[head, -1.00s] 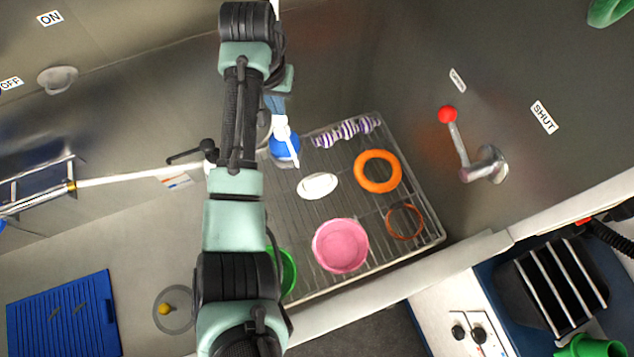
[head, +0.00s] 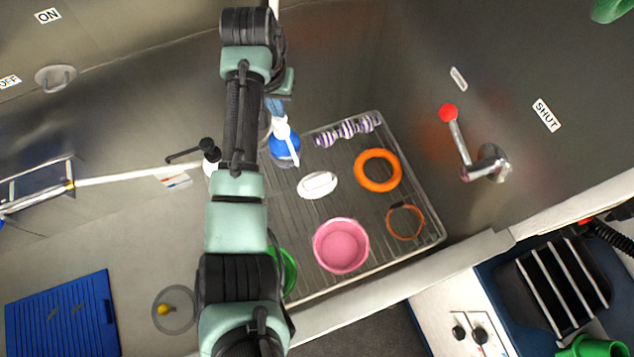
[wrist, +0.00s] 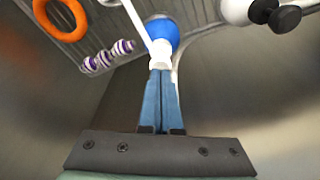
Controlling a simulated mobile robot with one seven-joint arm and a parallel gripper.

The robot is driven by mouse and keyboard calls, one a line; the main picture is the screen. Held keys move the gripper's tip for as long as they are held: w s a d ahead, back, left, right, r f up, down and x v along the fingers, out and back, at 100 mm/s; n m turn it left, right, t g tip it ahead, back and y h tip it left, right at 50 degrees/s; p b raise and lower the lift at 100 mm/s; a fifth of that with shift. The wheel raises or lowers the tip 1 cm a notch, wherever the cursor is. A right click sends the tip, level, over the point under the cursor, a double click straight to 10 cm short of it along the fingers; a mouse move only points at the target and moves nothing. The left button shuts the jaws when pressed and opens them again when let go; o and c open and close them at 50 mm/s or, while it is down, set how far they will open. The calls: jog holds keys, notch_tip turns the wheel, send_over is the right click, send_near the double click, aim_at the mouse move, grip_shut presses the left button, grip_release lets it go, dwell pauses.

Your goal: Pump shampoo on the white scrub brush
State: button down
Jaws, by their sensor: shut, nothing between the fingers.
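A blue bottle (head: 284,150) with a white pump top (head: 281,129) stands on the wire rack. Its long white nozzle points toward the white scrub brush (head: 317,185), which lies flat on the rack nearby. The bottle also shows in the wrist view (wrist: 164,29), and an edge of the brush shows at the top there (wrist: 110,3). My gripper (wrist: 160,70) is shut and empty, its blue fingers together. The fingertips are at the white pump top, seemingly just above or touching it; contact cannot be told. No label is readable on the bottle.
A white bottle with a black pump (head: 208,146) is left, partly behind my arm. A striped toy (head: 348,131), orange ring (head: 378,171), pink bowl (head: 341,245) and brown collar (head: 405,221) share the rack (head: 437,233). A red-knobbed lever (head: 455,135) is right.

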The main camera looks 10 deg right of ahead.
jog(key=shift+s+f+b, duration=0.1)
jog(key=shift+f+b, duration=0.3)
jog(key=shift+f, duration=0.65)
jog(key=shift+r+p, duration=1.45)
jog(key=shift+r, duration=0.05)
notch_tip(320, 180, up, 6)
jog(key=p, duration=0.6)
